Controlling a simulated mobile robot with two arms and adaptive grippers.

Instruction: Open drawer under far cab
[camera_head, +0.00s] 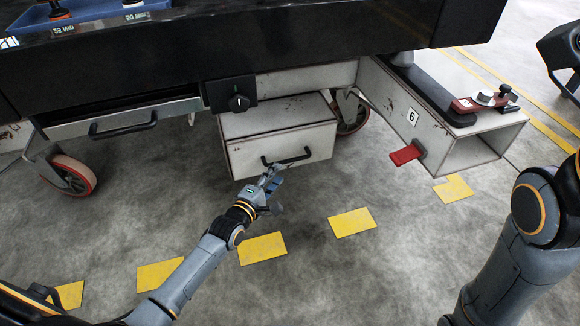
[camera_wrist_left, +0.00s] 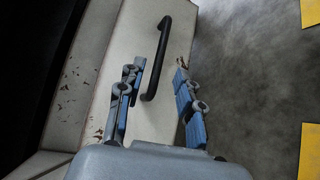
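A worn white drawer (camera_head: 281,146) with a black bar handle (camera_head: 287,158) sits under the black cab trolley, its top face showing as it stands out in front. My left gripper (camera_head: 272,178) is at the front of this drawer, just below the handle. In the left wrist view the gripper (camera_wrist_left: 158,75) is open, with its two blue-grey fingers apart. The black handle (camera_wrist_left: 163,40) shows between and beyond the fingertips there, in front of the drawer face (camera_wrist_left: 118,50). I cannot tell whether a finger touches it. My right arm shows at the right; its gripper is out of view.
Another drawer with a black handle (camera_head: 123,126) is at the left under the trolley. A white beam (camera_head: 480,152) with a red lever (camera_head: 406,154) juts out at right. Yellow floor marks (camera_head: 352,222) lie on open concrete.

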